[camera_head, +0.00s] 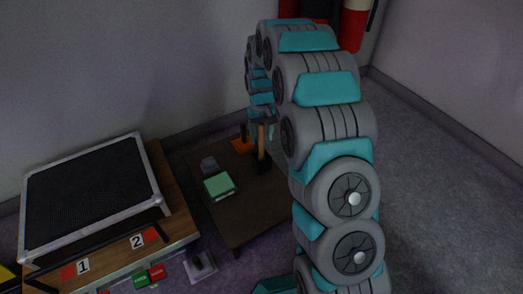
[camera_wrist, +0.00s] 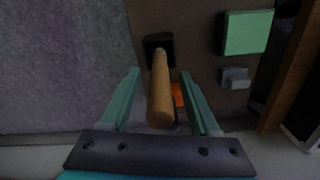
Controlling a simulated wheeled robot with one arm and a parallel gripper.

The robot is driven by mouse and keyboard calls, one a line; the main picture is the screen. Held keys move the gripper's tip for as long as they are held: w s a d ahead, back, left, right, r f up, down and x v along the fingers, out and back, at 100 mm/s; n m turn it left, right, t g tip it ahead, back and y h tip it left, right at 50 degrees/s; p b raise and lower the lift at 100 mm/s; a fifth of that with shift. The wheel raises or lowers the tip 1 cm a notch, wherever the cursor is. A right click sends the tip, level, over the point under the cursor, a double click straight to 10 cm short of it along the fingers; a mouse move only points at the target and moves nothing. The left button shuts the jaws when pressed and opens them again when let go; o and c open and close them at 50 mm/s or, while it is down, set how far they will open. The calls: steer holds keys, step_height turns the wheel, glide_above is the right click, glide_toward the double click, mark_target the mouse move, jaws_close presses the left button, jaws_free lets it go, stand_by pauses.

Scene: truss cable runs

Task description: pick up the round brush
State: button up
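The round brush (camera_wrist: 160,88) has a light wooden handle and a dark head. It stands upright on the low brown table, and its handle points toward the wrist camera. The brush also shows in the head view (camera_head: 262,141), partly hidden by my arm. My gripper (camera_wrist: 160,74) is open, with one teal finger on each side of the handle. Gaps show between the handle and both fingers, and nothing is held.
A green box (camera_head: 219,186), a small grey item (camera_head: 209,164) and an orange item (camera_head: 241,145) share the low table (camera_head: 241,222). Left stands a wooden bench (camera_head: 176,199) with a black mesh panel (camera_head: 86,189) and number cards. Grey floor is free at the right.

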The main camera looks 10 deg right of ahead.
jaws_close()
steer(key=shift+r, duration=0.15)
stand_by(0.5)
